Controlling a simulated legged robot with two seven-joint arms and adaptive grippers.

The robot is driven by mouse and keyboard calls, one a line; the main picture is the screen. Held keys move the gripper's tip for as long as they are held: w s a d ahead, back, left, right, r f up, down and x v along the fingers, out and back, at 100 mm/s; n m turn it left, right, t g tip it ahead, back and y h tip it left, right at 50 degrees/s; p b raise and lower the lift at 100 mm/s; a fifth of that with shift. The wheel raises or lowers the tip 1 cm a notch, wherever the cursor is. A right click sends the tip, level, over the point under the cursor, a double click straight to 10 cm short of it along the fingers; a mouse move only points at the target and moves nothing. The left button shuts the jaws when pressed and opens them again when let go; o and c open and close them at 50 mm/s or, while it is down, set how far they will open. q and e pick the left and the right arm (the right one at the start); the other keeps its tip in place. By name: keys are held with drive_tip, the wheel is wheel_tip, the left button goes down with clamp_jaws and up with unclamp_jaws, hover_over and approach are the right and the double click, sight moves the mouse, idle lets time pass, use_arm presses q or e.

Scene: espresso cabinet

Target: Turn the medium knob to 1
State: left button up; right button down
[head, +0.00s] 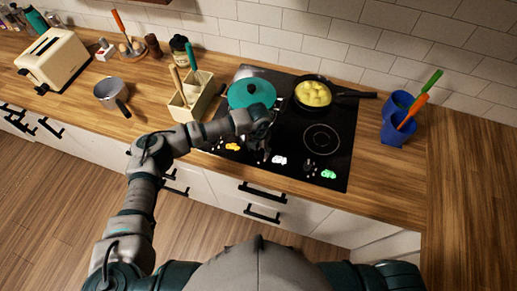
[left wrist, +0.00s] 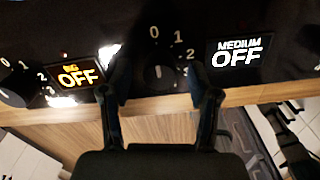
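The medium knob (left wrist: 158,74) is black, with 0, 1, 2 and 3 printed around it. Its white mark points up, roughly toward 0. The medium display (left wrist: 238,53) to its right reads MEDIUM OFF; it glows white in the head view (head: 279,160). My left gripper (left wrist: 157,68) is open, with one finger on each side of the knob; I cannot tell whether they touch it. In the head view my left gripper (head: 265,140) is over the cooktop's front edge and hides the knob. My right gripper is not in view.
The big display (left wrist: 79,75) reads OFF, with its knob (left wrist: 18,84) to its left. On the black cooktop (head: 338,140) are a teal-lidded pot (head: 252,93) and a pan (head: 299,106) of yellow food. A utensil box (head: 190,105) stands left and blue cups (head: 393,127) right.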

use_arm(q)
drive_tip(key=c, duration=1.1)
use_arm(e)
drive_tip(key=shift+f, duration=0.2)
use_arm(q)
drive_tip(key=m+b, duration=0.2)
drive_tip(key=shift+f+b, duration=0.15)
drive_tip(key=shift+b, duration=0.2)
drive_tip(key=m+b, duration=0.3)
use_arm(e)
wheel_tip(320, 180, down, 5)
use_arm(q)
drive_tip(key=shift+m+b, duration=0.8)
drive_tip(key=shift+m, duration=0.7)
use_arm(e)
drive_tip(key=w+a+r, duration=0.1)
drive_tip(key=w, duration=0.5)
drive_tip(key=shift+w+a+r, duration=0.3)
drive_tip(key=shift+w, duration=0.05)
use_arm(q)
drive_tip(key=shift+r, duration=0.2)
drive_tip(key=o, duration=1.2)
drive_tip(key=shift+c, duration=0.2)
